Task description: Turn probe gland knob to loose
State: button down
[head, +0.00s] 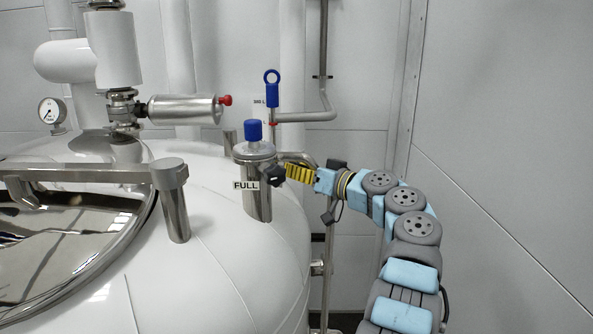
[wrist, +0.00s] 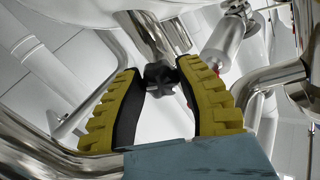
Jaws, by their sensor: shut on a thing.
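The black lobed knob (head: 273,175) sticks out from the side of a steel cylindrical housing (head: 257,205) on top of the white tank. My gripper (head: 289,172) reaches it from the right, with its yellow ribbed fingers at the knob. In the wrist view, the knob (wrist: 160,77) sits between the two fingertips (wrist: 161,79), and the fingers are shut on its sides. The knob's loose or tight marking cannot be seen.
A blue cap (head: 254,131) tops the housing, and a "FULL" label (head: 245,185) is on its left. A bent steel pipe (head: 296,158) runs close behind my fingers. A lidded manway (head: 75,215) lies left. A vertical pipe (head: 329,250) stands below my wrist.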

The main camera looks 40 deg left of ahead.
jog(key=c, duration=0.6)
grip_release()
jog(key=shift+s+a+f, duration=0.1)
jog(key=shift+a+f, duration=0.05)
jog(key=shift+d, duration=0.25)
jog(key=d, duration=1.1)
jog(key=shift+w+d, duration=0.2)
jog(key=shift+d, duration=0.15)
